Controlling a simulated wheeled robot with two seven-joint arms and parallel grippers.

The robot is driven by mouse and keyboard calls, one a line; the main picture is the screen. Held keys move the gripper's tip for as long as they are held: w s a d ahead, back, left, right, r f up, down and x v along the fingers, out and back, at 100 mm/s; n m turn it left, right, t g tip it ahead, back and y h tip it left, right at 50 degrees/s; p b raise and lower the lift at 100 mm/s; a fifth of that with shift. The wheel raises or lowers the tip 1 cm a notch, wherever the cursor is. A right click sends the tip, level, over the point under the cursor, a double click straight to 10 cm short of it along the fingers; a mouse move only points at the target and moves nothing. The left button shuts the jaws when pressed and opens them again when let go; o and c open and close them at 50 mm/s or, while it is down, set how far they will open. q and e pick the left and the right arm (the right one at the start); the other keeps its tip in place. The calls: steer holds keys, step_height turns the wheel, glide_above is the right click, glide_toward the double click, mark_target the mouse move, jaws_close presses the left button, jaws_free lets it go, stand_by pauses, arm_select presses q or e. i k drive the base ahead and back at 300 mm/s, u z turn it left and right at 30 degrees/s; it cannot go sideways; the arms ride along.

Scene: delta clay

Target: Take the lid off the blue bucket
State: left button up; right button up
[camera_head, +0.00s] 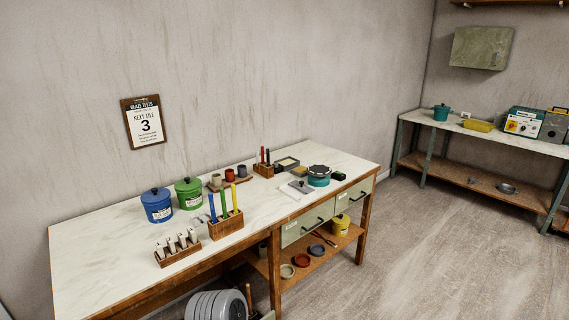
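The blue bucket (158,208) stands upright on the left part of the white-topped workbench (100,250), near its back edge. Its blue lid (155,192) sits on top, with a small dark knob in the middle. A pale label shows on the bucket's front. A green bucket with its own lid (188,192) stands just to its right, close beside it. Neither of my grippers is in the head view.
In front of the buckets stand a wooden rack (178,248) of white pieces and a wooden holder (226,224) with upright coloured tools. A teal lidded pot (319,176) stands further right. A second bench (480,135) is at the far right. Open floor (430,230) lies between.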

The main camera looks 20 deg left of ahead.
mark_target(155, 194)
steer(key=u, duration=1.1)
steer(key=i, duration=1)
steer(key=u, duration=0.95)
